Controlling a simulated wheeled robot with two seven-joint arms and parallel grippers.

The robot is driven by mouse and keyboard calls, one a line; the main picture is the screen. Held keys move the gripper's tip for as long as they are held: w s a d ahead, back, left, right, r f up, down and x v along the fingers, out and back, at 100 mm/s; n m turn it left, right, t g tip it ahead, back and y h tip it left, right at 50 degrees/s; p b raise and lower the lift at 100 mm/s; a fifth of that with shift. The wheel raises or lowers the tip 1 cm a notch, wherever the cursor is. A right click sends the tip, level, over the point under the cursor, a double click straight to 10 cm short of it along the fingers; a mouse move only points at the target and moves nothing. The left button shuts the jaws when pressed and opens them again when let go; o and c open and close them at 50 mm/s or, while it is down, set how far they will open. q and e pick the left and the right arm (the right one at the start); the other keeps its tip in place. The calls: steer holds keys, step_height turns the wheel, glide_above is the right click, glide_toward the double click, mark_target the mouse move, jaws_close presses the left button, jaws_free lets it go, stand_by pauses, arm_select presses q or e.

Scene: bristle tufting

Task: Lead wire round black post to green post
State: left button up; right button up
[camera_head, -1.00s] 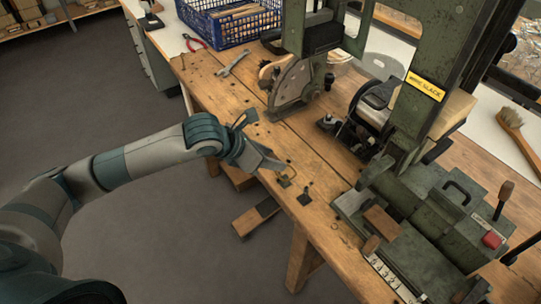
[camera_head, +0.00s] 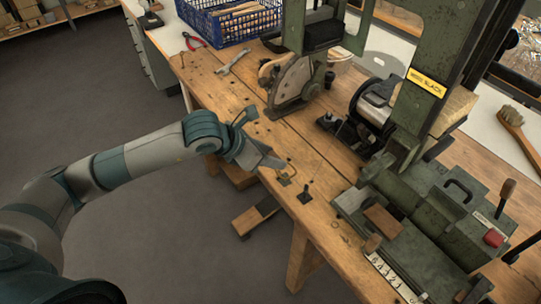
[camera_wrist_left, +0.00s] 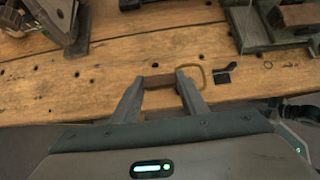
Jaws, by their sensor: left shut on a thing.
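My left gripper (camera_head: 272,163) is over the front edge of the wooden bench. In the left wrist view its fingers (camera_wrist_left: 162,84) are closed on a short brown piece (camera_wrist_left: 158,81). A thin tan wire (camera_wrist_left: 207,75) makes a bent loop beside the right finger; it also shows in the head view (camera_head: 288,176). Whether it joins the brown piece is unclear. A small black post on a dark square base (camera_wrist_left: 223,77) stands just right of the loop; it also shows in the head view (camera_head: 305,194). I cannot make out a green post for certain. My right gripper is not in view.
A large green machine (camera_head: 430,200) with a yellow label stands at the right of the bench (camera_head: 315,160). A smaller machine with a toothed disc (camera_head: 292,85) stands farther back. A wrench (camera_head: 237,61), red pliers (camera_head: 193,41) and a blue crate (camera_head: 235,25) are at the back.

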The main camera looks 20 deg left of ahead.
mark_target(271, 174)
stand_by(0.5)
arm_select(q)
steer(key=shift+b, duration=0.3)
stand_by(0.4)
steer(key=shift+f+b, duration=1.8)
steer(key=shift+b, duration=0.2)
stand_by(0.7)
steer(key=o, duration=1.2)
steer(key=shift+s+d+f, duration=0.1)
steer(key=shift+s, duration=0.05)
steer(key=shift+c, duration=0.2)
